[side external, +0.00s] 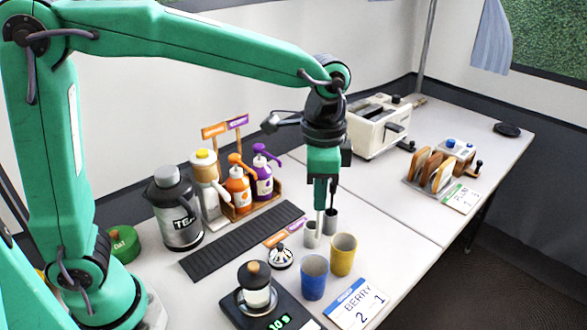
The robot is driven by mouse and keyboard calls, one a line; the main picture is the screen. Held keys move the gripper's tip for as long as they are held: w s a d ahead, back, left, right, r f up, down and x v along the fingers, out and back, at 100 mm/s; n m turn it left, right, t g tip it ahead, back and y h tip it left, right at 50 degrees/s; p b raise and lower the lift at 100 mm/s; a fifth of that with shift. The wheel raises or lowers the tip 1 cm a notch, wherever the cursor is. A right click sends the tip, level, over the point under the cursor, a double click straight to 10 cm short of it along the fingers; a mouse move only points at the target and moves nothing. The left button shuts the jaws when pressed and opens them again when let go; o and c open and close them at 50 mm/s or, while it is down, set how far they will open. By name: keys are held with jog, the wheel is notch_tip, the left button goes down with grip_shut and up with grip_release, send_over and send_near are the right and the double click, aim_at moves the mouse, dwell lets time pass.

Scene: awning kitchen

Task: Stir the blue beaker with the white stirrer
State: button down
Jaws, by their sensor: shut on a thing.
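The blue beaker (313,279) stands upright on the table at the front. The white stirrer (319,227) hangs upright below my gripper (321,205), which is shut on its upper part. The stirrer's lower part overlaps a small grey cup (309,238) behind the blue beaker. I cannot tell whether its tip is inside that cup or in front of it. The stirrer is behind and above the blue beaker, apart from it. The inside of the blue beaker is mostly hidden by its wall.
A yellow beaker (343,256) stands close right of the blue one. A second grey cup (331,221) holds a dark stick. A scale (257,314) with a jar is front left; a card (355,303) lies front right. Pump bottles (238,186) and a tea jug (176,212) stand left.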

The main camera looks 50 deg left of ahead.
jog(key=shift+s+d+r, duration=0.2)
jog(key=shift+s+d, duration=0.2)
jog(key=shift+s, duration=0.1)
jog(key=shift+s+d+r, duration=0.15)
jog(key=shift+s+d, duration=0.2)
jog(key=shift+s, duration=0.15)
jog(key=shift+f, duration=0.25)
notch_tip(320, 180, down, 13)
jog(key=shift+f, duration=0.2)
dwell(1.2)
jog(key=shift+f, duration=0.1)
jog(key=shift+a, duration=0.2)
dwell(0.4)
